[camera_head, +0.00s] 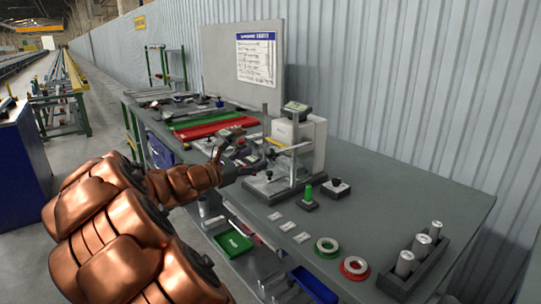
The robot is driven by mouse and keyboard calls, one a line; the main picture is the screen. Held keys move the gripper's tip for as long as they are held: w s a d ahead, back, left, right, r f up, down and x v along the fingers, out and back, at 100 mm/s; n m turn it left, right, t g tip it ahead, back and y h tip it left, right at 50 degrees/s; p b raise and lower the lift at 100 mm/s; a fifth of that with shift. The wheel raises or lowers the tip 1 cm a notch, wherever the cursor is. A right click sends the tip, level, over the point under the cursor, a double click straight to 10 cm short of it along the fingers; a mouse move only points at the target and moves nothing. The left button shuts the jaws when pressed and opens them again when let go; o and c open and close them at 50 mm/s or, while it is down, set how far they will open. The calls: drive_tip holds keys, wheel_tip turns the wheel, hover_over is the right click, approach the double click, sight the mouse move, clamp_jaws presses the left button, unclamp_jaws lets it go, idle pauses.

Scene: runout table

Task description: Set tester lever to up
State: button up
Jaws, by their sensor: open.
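The tester (312,140) is a white upright box with a small display on top, standing on a grey base plate (277,191) on the workbench. A thin pale bar (294,148) sticks out leftward from its front, tilted slightly down to the left, and looks like the lever. A dark knob shows near its left end, but I cannot tell the lever's setting. My copper arm reaches in from the lower left. My gripper (252,150) is open at the tester's left side, close to the bar. I see no contact, and the small size hides the exact gap.
Red and green strips (215,126) lie behind. The bench's right rear is clear.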

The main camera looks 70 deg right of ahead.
sight(266, 155)
drive_tip(key=shift+p+x, duration=0.35)
drive_tip(key=shift+x, duration=3.1)
clamp_jaws()
